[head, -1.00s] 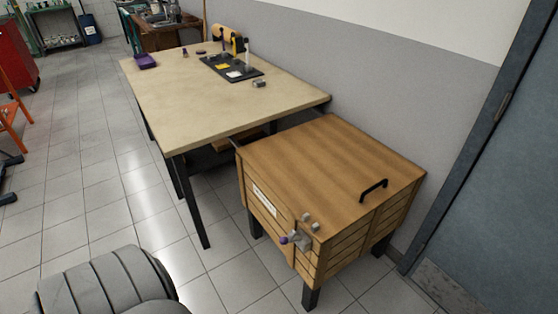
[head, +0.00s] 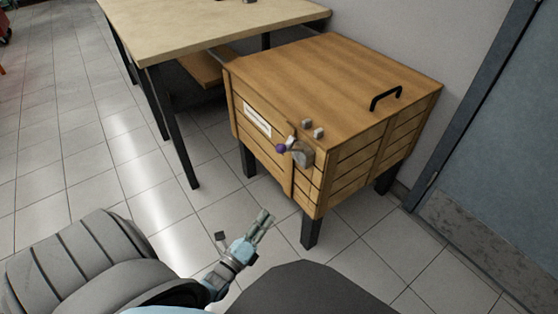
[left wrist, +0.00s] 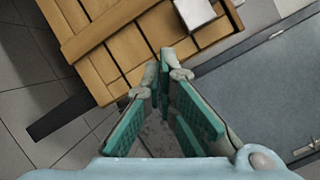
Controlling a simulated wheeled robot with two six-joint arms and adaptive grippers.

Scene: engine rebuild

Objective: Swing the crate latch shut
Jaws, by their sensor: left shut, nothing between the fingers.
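The wooden crate (head: 335,80) stands on dark legs, its lid down. Its latch (head: 301,154) is a grey metal piece with a purple knob (head: 281,148), on the front face near the right corner. The knob end points left. Two small grey blocks (head: 306,123) sit on the lid edge above it. My left gripper (head: 264,217) is in front of and below the latch, apart from it, shut and empty. In the left wrist view its green-padded fingers (left wrist: 163,72) meet at the tips, with the crate's planks (left wrist: 130,45) beyond. My right gripper is not in view.
A workbench (head: 200,25) stands behind and left of the crate. A black handle (head: 385,97) rises from the lid. A blue-grey door (head: 490,120) and wall are on the right. The tiled floor (head: 120,150) before the crate is clear.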

